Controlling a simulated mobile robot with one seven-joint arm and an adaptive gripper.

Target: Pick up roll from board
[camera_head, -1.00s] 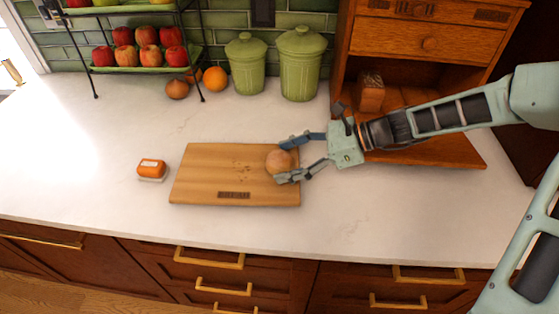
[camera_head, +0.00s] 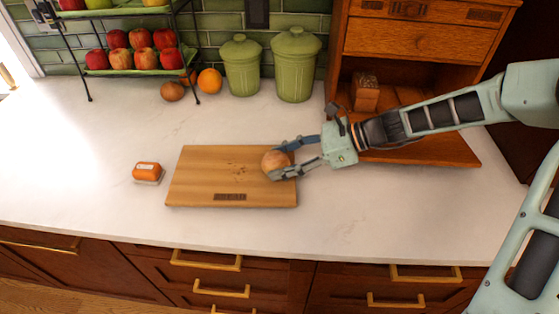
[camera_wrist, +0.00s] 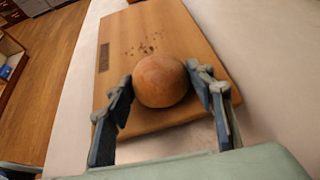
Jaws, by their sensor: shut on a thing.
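The roll (camera_head: 276,161) is round and light brown, over the right end of the wooden cutting board (camera_head: 205,178). My gripper (camera_head: 281,160) reaches in from the right and is shut on the roll, one finger on each side. In the wrist view the roll (camera_wrist: 160,82) sits between the two blue-grey fingers, with the board (camera_wrist: 150,35) behind and below it. I cannot tell whether the roll is touching the board or just above it. Crumbs lie on the middle of the board.
A small orange packaged item (camera_head: 147,172) lies left of the board. Green canisters (camera_head: 294,68), an orange (camera_head: 209,80) and a fruit rack (camera_head: 135,62) stand at the back. A wooden cabinet (camera_head: 415,42) stands behind my arm. The counter in front of the board is clear.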

